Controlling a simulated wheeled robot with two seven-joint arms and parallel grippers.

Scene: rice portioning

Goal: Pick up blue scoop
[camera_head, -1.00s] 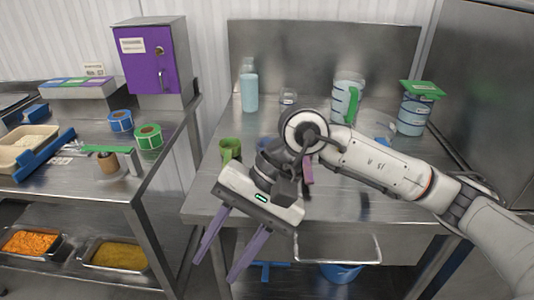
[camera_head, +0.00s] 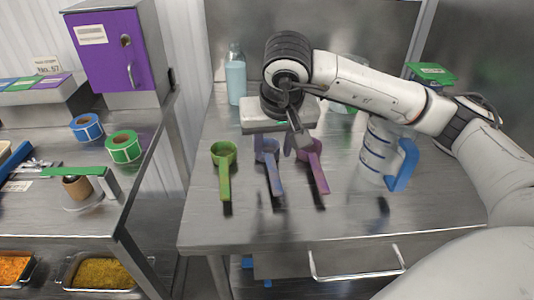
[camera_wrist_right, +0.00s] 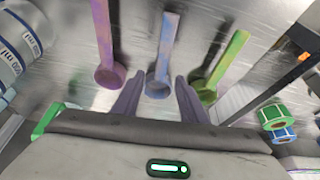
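The blue scoop (camera_head: 273,178) lies on the metal table, its handle toward the front edge. It is between a green scoop (camera_head: 224,180) on the left and a purple-pink scoop (camera_head: 318,178) on the right. My right gripper (camera_head: 273,147) is over the blue scoop's bowl end, pointing down and partly hiding it. In the right wrist view the gripper (camera_wrist_right: 158,92) is open, with the blue scoop's bowl (camera_wrist_right: 157,86) showing between the two fingers. Whether the fingers are level with the bowl is unclear. My left gripper is not in view.
A clear pitcher with a blue handle (camera_head: 402,165) stands right of the scoops, below my right arm. A bottle (camera_head: 236,78) stands at the back left. Label rolls (camera_head: 123,147) are on the left counter. The table's front is clear.

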